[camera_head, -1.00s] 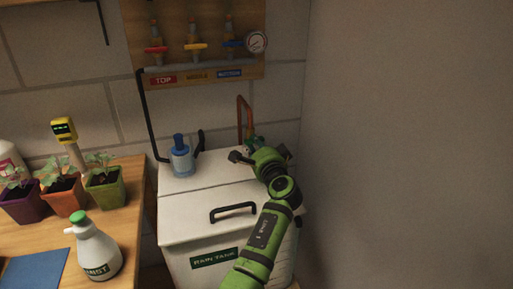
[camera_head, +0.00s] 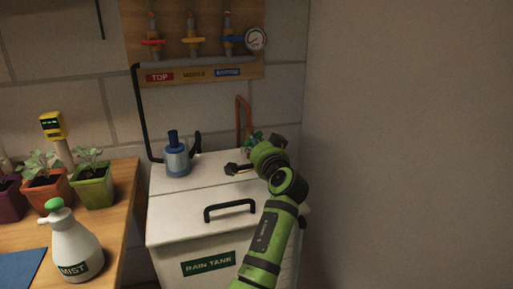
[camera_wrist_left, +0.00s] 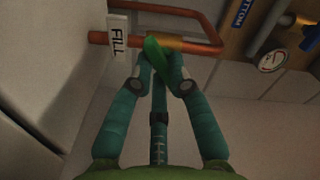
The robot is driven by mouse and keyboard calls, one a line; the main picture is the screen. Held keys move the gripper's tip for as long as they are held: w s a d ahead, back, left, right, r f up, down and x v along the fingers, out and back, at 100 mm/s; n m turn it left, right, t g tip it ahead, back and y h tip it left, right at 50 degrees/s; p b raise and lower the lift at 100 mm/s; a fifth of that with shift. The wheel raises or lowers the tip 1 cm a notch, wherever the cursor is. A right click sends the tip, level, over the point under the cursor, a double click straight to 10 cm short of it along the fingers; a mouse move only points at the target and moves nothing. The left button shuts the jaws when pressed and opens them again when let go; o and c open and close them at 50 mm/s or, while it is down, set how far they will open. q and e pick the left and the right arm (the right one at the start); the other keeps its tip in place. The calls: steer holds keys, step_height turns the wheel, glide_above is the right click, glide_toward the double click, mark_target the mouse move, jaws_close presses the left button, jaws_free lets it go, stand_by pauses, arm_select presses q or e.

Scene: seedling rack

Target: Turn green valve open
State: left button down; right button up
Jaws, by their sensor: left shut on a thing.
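The green valve handle (camera_wrist_left: 157,56) shows in the left wrist view, on a brass fitting (camera_wrist_left: 178,43) of the copper pipe. A white FILL tag (camera_wrist_left: 118,37) hangs beside it. My left gripper (camera_wrist_left: 160,78) has its two teal fingers closed in on the near end of the handle. In the head view my left gripper (camera_head: 252,142) is over the back right of the rain tank, at the foot of the copper pipe (camera_head: 244,112). My wrist hides most of the valve there. My right gripper is not in view.
The white rain tank (camera_head: 175,222) has a black lid handle (camera_head: 230,208) and a blue-topped pump (camera_head: 176,158) on it. Red, yellow and blue valves with a gauge (camera_head: 255,38) are on the wall board above. A bare wall stands close on the right.

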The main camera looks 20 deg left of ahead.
arm_select(q)
steer(key=shift+a+r, duration=0.15)
steer(key=shift+r, duration=0.1)
steer(key=c, duration=1.2)
jaws_free()
steer(key=shift+f, duration=0.2)
steer(key=shift+r, duration=0.1)
